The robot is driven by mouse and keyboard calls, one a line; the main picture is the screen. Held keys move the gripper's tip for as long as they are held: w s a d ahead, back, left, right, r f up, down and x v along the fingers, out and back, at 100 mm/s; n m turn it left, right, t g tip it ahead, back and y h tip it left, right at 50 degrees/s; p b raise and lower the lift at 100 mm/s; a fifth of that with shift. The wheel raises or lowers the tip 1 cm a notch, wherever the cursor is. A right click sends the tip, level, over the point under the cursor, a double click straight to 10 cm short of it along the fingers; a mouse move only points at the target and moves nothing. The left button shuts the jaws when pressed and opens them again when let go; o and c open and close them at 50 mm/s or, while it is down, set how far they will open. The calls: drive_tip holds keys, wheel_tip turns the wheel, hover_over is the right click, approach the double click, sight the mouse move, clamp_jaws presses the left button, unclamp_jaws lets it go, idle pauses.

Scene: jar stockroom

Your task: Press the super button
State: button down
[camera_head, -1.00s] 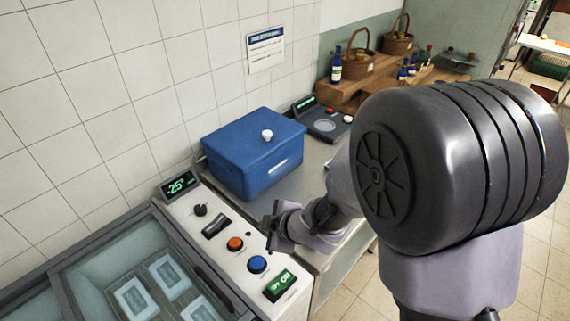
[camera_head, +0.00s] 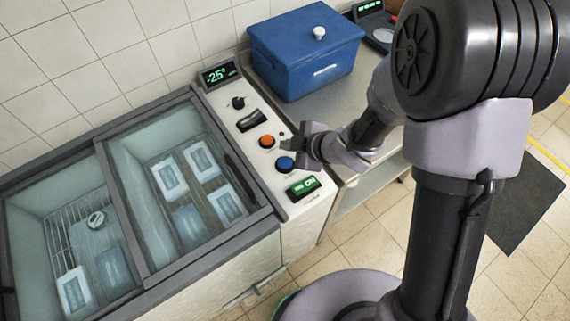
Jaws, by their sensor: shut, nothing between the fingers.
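The freezer's white control panel (camera_head: 262,150) carries an orange button (camera_head: 267,142), a blue button (camera_head: 285,163), a black knob (camera_head: 238,103), a black switch (camera_head: 251,120) and a green ON switch (camera_head: 303,187). No legible label tells me which is the super button. My gripper (camera_head: 289,143) is shut and empty. In the picture it is just right of the orange button and above the blue button. I cannot tell whether it touches the panel. Both round buttons are visible.
The freezer's display (camera_head: 220,75) reads about -2.5°. Its glass lids (camera_head: 165,185) cover several pale packs. A blue box (camera_head: 305,50) with a white knob stands on the metal counter (camera_head: 335,105) behind my gripper. A dark mat (camera_head: 520,205) lies on the floor at right.

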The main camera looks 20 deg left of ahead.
sight(288, 164)
wheel_tip(288, 164, down, 5)
drive_tip(key=b, duration=0.4)
drive_tip(key=shift+f, duration=0.1)
idle(1.6)
drive_tip(key=shift+f+b, duration=0.35)
drive_tip(key=shift+f, duration=0.1)
drive_tip(key=shift+f+b, duration=0.5)
idle(0.4)
drive_tip(key=shift+r, duration=0.1)
drive_tip(key=shift+r+p, duration=0.85)
wheel_tip(288, 164, up, 5)
drive_tip(key=p, duration=0.4)
drive_tip(key=shift+r+p, duration=0.15)
drive_tip(key=shift+p, duration=0.15)
